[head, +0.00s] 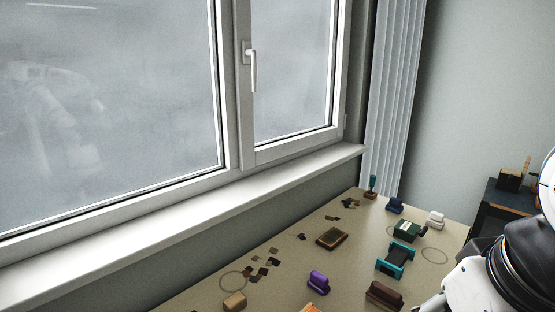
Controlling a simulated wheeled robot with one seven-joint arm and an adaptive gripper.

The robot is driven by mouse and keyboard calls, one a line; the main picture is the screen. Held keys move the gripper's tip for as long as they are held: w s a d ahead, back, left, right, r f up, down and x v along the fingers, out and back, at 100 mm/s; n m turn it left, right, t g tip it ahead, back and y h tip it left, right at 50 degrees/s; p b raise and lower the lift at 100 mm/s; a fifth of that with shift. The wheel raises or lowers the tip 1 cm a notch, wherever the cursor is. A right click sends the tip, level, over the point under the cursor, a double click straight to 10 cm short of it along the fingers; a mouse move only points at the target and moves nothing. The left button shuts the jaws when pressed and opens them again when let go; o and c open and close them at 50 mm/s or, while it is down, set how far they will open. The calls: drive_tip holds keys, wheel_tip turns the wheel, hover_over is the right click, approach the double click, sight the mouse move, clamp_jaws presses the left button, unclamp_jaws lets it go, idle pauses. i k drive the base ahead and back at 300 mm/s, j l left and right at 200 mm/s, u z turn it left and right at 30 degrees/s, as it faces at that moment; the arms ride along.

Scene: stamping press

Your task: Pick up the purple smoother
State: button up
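The purple smoother (318,282) stands on the beige table (205,293) near the bottom middle of the head view. It looks like a small block with a rounded top. Nothing touches it. Part of my arm shows at the right edge of the head view, to the right of the smoother and apart from it. My gripper is not visible in this view.
Around the smoother lie a tan block (235,301), an orange item (310,308), a dark brown block (384,295) and a teal-ended holder (395,260). A brown framed pad (332,236) lies behind. The window sill (190,222) borders the table's far left side.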

sight(318, 282)
drive_tip(key=i+l+u, duration=0.15)
drive_tip(key=l+u, duration=0.15)
drive_tip(key=i+l+u, duration=0.1)
drive_tip(key=l+u, duration=0.15)
drive_tip(key=i+l+u, duration=0.1)
drive_tip(key=l+u, duration=0.5)
drive_tip(key=i+l, duration=0.05)
drive_tip(key=l, duration=0.05)
